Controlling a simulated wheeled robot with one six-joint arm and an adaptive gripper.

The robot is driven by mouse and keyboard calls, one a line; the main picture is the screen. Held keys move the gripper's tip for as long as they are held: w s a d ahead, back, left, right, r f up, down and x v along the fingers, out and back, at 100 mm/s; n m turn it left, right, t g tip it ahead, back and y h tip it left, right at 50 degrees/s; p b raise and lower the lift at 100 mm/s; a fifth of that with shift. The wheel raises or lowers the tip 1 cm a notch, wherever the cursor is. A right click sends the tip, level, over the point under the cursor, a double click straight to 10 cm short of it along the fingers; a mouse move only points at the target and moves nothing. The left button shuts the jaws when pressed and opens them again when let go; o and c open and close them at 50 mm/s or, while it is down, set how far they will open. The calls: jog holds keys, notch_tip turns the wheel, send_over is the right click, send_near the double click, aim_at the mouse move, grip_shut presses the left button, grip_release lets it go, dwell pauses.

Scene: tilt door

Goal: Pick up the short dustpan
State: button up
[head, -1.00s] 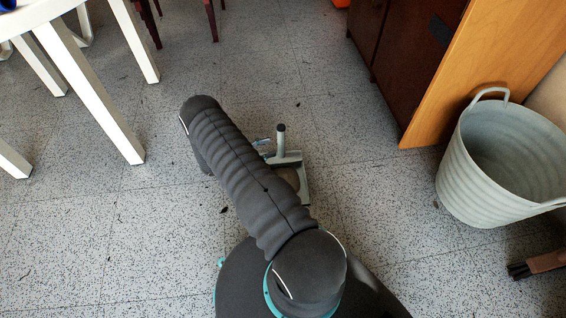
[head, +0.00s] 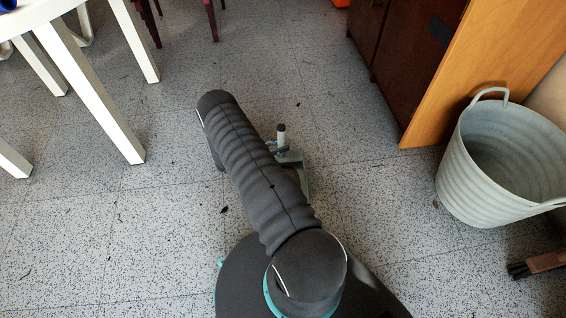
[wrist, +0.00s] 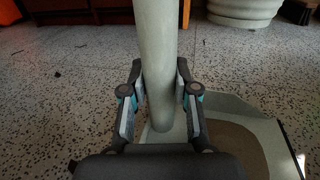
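The short dustpan stands on the floor with its pale grey handle upright; in the head view I see the handle (head: 281,134) and part of the pan (head: 304,178), the rest hidden behind my arm. In the wrist view the handle (wrist: 157,40) rises through the middle, with the grey pan (wrist: 252,120) below it to the right. My gripper (wrist: 160,82) has one finger on each side of the handle, and both pads appear to press against it. In the head view my gripper (head: 275,146) is mostly hidden by my arm.
A grey-green ribbed basket (head: 490,175) stands at the right, beside a wooden panel (head: 480,70) and a dark cabinet (head: 400,60). White table legs (head: 90,90) stand at the upper left. The speckled floor between is mostly clear.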

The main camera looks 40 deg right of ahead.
grip_shut()
jog(key=shift+r, duration=0.15)
